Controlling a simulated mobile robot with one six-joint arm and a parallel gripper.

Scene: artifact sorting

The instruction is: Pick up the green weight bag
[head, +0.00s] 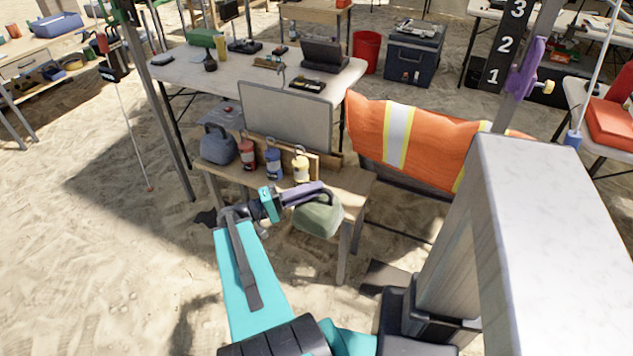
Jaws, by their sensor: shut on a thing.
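The green weight bag (318,217) is at the right front of a small wooden table (352,188). My gripper (326,194) is at the top of the bag, shut on it at its upper part. The bag hangs or sits at the table's front edge; I cannot tell whether it touches the tabletop. The exact grip of the fingers is partly hidden by the gripper's own body.
A grey weight bag (218,144) and red (248,156), blue (273,163) and yellow (301,168) canisters stand along the small table's back. A grey panel (288,115) rises behind them. An orange vest (425,145) hangs at right. Open sand lies left.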

